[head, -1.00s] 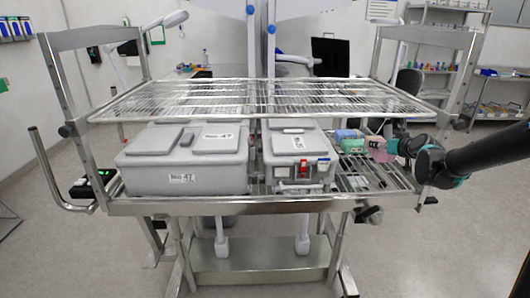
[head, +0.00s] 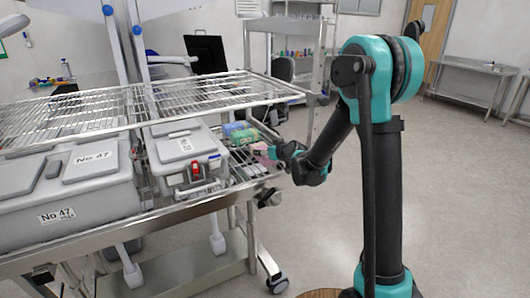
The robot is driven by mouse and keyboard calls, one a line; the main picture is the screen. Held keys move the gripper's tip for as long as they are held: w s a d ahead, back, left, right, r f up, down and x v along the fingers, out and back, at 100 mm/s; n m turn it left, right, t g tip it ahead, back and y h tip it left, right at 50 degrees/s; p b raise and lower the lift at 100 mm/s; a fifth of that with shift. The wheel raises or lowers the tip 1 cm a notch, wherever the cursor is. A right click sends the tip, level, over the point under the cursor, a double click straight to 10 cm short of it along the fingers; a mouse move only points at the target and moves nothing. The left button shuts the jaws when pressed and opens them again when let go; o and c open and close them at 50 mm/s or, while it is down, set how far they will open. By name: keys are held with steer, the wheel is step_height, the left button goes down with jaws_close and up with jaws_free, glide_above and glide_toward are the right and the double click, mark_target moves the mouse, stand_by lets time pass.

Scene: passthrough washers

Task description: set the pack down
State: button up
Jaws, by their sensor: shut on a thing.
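My gripper (head: 276,153) is at the right end of the lower wire shelf (head: 245,178) of the cart, under the upper rack. It is shut on a pink pack (head: 262,151), which shows just left of the fingers. The fingertips are small and partly hidden by the pack and my wrist. I cannot tell whether the pack touches the shelf. A green pack (head: 243,137) and a blue-teal pack (head: 232,128) lie behind and left of it on the same shelf.
A grey lidded box (head: 185,150) with a red latch stands left of the packs, and a larger grey box (head: 65,195) marked No 47 is further left. The upper wire rack (head: 150,100) hangs over them. The floor to the right is open.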

steer(key=shift+f, duration=0.3)
steer(key=shift+f, duration=0.1)
steer(key=o, duration=1.5)
steer(key=v, duration=1.2)
steer(key=s+d+f+m+g+h, duration=0.2)
steer(key=s+d+f, duration=0.2)
steer(key=s+d, duration=0.3)
steer(key=s+d+f+m+g+h, duration=0.2)
steer(key=s+d+f, duration=0.3)
steer(key=s, duration=0.7)
steer(key=s+d+f+m+g+h, duration=0.2)
steer(key=s+d+f+g+h, duration=0.1)
steer(key=s+d, duration=0.7)
steer(key=shift+f+m, duration=0.4)
steer(key=shift+f, duration=0.4)
